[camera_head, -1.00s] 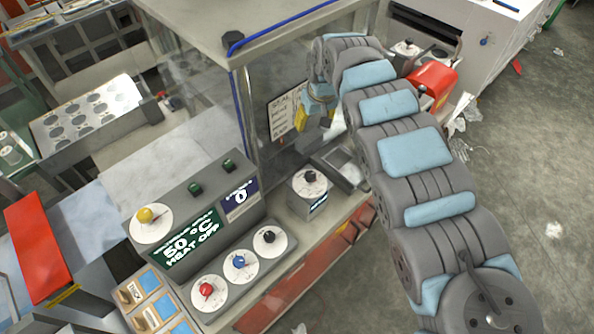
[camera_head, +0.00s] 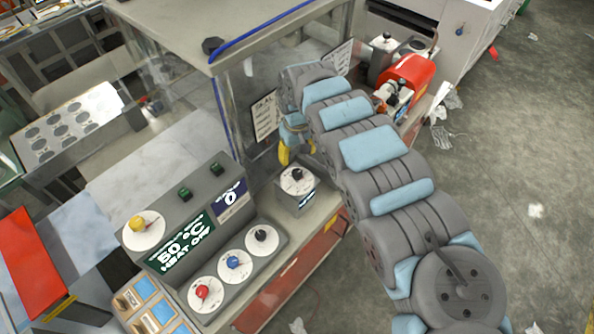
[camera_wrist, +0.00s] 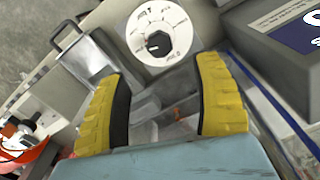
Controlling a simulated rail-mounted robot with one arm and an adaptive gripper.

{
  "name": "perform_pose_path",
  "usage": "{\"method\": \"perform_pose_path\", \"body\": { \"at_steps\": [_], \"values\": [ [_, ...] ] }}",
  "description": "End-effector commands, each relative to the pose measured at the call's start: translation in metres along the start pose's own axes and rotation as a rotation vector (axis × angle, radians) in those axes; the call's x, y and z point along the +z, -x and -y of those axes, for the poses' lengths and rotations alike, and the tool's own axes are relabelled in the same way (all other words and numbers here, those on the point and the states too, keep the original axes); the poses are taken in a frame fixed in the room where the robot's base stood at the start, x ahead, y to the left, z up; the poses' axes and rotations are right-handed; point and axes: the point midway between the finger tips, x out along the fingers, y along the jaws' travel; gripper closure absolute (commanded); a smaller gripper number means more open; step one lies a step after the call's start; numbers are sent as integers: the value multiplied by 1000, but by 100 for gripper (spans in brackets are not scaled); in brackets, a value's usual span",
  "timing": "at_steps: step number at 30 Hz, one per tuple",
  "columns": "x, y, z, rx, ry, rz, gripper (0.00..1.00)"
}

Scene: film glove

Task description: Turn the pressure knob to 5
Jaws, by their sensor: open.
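A black knob on a white numbered dial (camera_head: 298,178) tops a small grey box in the head view. The same black knob (camera_wrist: 158,43) shows at the top of the wrist view, with its scale around it. I cannot tell from a label whether it is the pressure knob, and its small numbers are hard to read. My gripper (camera_wrist: 163,72) has two yellow fingers, apart and empty, with the dial beyond their tips. In the head view my gripper (camera_head: 284,153) is above and slightly left of the dial, not touching it.
A control panel carries yellow (camera_head: 137,223), red (camera_head: 203,292), blue (camera_head: 233,262) and black (camera_head: 261,235) knobs and a display (camera_head: 186,243) reading 50 °C, heat off. A glass enclosure (camera_head: 235,110) stands close behind my gripper. A red machine (camera_head: 408,78) stands beyond my arm.

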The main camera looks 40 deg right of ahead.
Motion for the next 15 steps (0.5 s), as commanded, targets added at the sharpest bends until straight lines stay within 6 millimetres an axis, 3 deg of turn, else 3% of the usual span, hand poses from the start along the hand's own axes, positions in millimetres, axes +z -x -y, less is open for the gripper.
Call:
{"method": "perform_pose_path", "body": {
  "at_steps": [15],
  "values": [
    [1,-59,1,-3,0,4,34]
  ]
}}
